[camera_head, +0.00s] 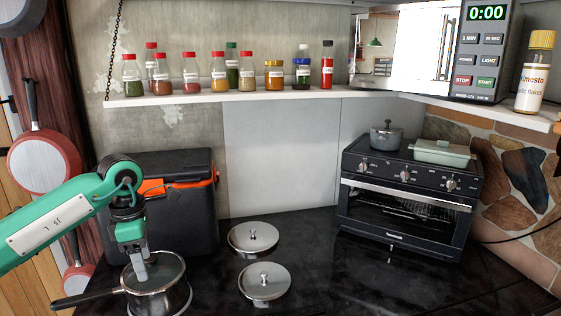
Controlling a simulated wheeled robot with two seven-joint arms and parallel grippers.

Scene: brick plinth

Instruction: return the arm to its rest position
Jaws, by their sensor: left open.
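My left arm comes in from the left in the head view, green and black. My left gripper (140,271) points down over the glass-lidded pot (160,298) at the lower left. The gripper is open, and its fingertips overlap the pot's lid in the picture. I cannot tell whether they touch it. The pot stands on the dark counter (330,285), with its handle pointing left. My right gripper is not in view.
Two loose lids (253,237) (264,281) lie on the counter right of the pot. A black cooler box (185,215) stands behind the arm. A small oven (405,205) stands at the right. A spice shelf (250,96) spans above; pans (45,158) hang at left.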

